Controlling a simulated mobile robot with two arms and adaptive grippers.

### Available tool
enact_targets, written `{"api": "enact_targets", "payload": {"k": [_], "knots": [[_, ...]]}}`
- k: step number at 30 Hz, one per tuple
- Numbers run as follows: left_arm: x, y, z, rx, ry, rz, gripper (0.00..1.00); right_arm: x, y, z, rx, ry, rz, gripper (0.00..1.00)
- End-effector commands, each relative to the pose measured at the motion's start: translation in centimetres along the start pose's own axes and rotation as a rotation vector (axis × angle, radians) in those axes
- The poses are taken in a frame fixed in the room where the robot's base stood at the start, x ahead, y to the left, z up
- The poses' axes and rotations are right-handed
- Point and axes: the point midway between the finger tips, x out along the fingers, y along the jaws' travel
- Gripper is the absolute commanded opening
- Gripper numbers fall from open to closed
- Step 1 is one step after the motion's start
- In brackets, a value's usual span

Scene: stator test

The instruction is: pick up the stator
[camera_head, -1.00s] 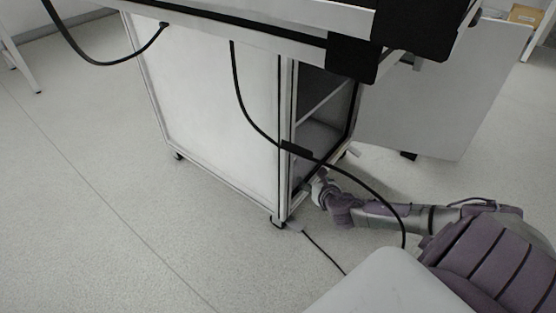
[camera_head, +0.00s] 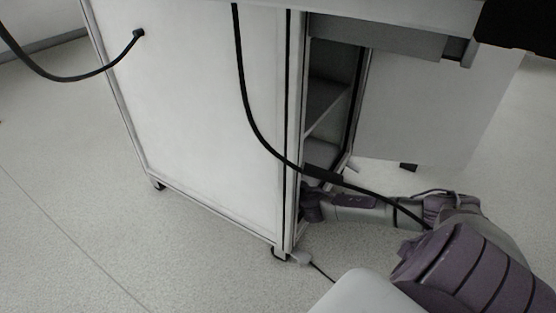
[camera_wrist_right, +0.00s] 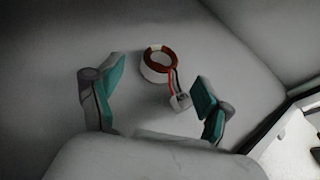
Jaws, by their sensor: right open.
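The stator (camera_wrist_right: 157,64) shows in the right wrist view as a white ring with a copper-red top. Red and dark wires run from it to a small pale connector (camera_wrist_right: 180,101). It sits on a grey surface, beyond the fingertips and roughly between their lines. My right gripper (camera_wrist_right: 158,88) is open, with its two teal-padded fingers wide apart and nothing between them but the connector's end in line of sight. In the head view my right arm (camera_head: 370,212) reaches into the open cabinet (camera_head: 210,120), and its gripper is hidden inside. The stator is hidden there too. My left gripper is not seen.
The cabinet's open front has a shelf (camera_head: 328,108) above my arm and a frame post at its near edge. An open door panel (camera_head: 430,105) stands to the right. A black cable (camera_head: 262,140) hangs in front. Floor at left is clear.

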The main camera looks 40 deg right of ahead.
Motion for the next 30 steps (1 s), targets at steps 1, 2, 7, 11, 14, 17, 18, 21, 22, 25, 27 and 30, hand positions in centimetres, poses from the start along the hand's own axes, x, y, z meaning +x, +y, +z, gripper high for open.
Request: {"api": "enact_targets", "payload": {"k": [1, 2, 7, 11, 14, 17, 18, 21, 22, 25, 27, 30], "knots": [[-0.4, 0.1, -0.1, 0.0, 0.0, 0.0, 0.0, 0.4, 0.0, -0.1, 0.001, -0.001, 0.0, 0.79], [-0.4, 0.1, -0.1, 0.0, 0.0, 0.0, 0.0, 0.6, 0.0, -0.1, 0.0, -0.001, -0.001, 0.79], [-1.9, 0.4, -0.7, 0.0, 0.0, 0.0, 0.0, 2.7, 0.0, -0.4, 0.002, -0.002, -0.001, 0.79], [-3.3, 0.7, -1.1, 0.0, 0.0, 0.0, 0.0, 4.9, 0.0, -0.3, 0.002, -0.002, -0.001, 0.79], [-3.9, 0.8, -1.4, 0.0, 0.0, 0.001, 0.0, 6.0, 0.0, -0.2, 0.002, -0.002, 0.0, 0.79], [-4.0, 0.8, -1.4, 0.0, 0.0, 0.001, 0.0, 6.5, 0.0, 0.0, 0.001, -0.001, 0.0, 0.79], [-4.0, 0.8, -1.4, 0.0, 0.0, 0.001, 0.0, 6.5, 0.0, 0.0, 0.001, -0.001, 0.0, 0.79], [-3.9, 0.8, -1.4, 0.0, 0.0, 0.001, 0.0, 6.5, 0.0, 0.1, 0.0, 0.0, 0.001, 0.79], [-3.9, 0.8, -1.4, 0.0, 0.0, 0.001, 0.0, 6.5, 0.0, 0.1, 0.0, 0.0, 0.001, 0.79], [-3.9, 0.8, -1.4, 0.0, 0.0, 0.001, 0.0, 6.5, 0.0, 0.1, 0.0, 0.0, 0.0, 0.7], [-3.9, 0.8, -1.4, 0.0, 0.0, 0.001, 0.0, 6.5, 0.0, 0.1, 0.0, 0.0, 0.0, 0.59], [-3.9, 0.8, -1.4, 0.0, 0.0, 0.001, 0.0, 6.5, 0.0, 0.1, 0.0, 0.0, 0.0, 0.42]]}}
